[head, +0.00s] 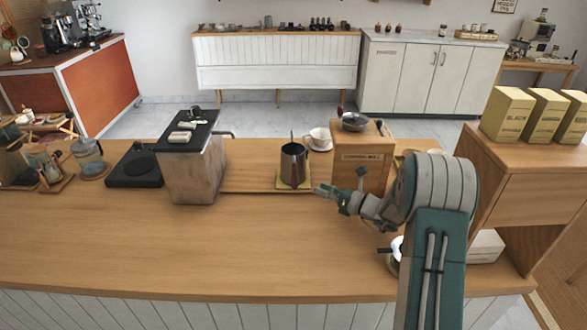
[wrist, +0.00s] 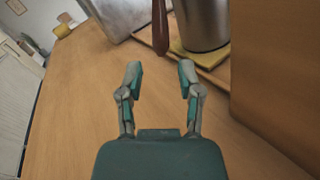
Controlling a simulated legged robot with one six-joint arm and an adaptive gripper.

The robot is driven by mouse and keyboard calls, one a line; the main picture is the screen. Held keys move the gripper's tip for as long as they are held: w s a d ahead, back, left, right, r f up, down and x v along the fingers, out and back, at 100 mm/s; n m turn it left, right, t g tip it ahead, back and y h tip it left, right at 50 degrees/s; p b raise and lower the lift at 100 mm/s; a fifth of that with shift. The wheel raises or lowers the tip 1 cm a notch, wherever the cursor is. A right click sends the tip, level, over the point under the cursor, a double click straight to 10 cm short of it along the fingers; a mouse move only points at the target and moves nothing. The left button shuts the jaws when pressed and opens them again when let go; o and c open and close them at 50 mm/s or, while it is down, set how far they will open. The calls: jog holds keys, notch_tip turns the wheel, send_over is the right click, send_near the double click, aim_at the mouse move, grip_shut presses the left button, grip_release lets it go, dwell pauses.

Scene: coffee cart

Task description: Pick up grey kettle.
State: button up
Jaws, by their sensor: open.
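The grey kettle (head: 293,167) is a shiny metal vessel standing upright on a yellow mat (head: 305,186), in the middle of the wooden counter. In the wrist view, the kettle's lower body (wrist: 203,24) shows at the top, with its top cut off by the frame. Its dark brown handle (wrist: 160,28) points toward me. My gripper (head: 334,194) is to the right and near side of the kettle. In the wrist view my gripper (wrist: 160,75) is open and empty, with the handle ahead of the fingertips, roughly between them and apart from them.
A wooden grinder box (head: 362,172) stands close to the right of the kettle; its side fills the wrist view's right edge. A white cup (head: 320,138) sits behind. A large metal container (head: 190,172) stands to the left. The front of the counter (head: 180,250) is clear.

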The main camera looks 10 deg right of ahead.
aim_at(294, 177)
jog(key=x, duration=0.4)
jog(key=shift+w+a, duration=0.2)
jog(key=shift+a, duration=0.15)
jog(key=x, duration=0.5)
jog(key=shift+w+d, duration=0.1)
jog(key=shift+w, duration=0.1)
jog(key=shift+c, duration=0.4)
grip_shut()
